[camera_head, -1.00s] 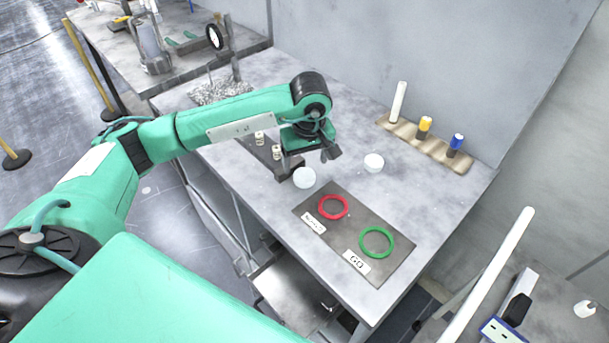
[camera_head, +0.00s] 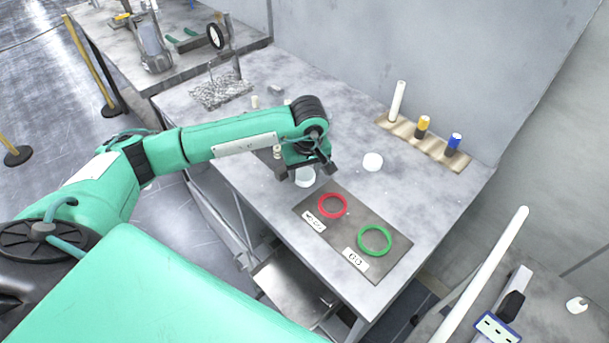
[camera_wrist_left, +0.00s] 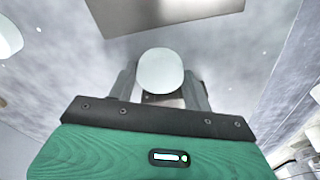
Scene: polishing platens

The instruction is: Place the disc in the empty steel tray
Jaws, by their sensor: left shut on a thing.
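A white round disc (camera_head: 305,179) is on the grey table behind the dark mat with the rings. My left gripper (camera_head: 306,169) is over it, with one finger on each side, shut on it. In the left wrist view the disc (camera_wrist_left: 160,70) sits between the two grey fingers (camera_wrist_left: 159,84). I cannot tell whether it still touches the table. A bare metal tray-like surface (camera_head: 290,285) shows low at the table's front; nothing lies on it. My right gripper is not in view.
A second white disc (camera_head: 372,161) lies to the right. The dark mat (camera_head: 345,225) holds a red ring (camera_head: 332,205) and a green ring (camera_head: 374,240) with labels. A wooden rack (camera_head: 440,150) with a white rod and yellow and blue cylinders stands by the wall.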

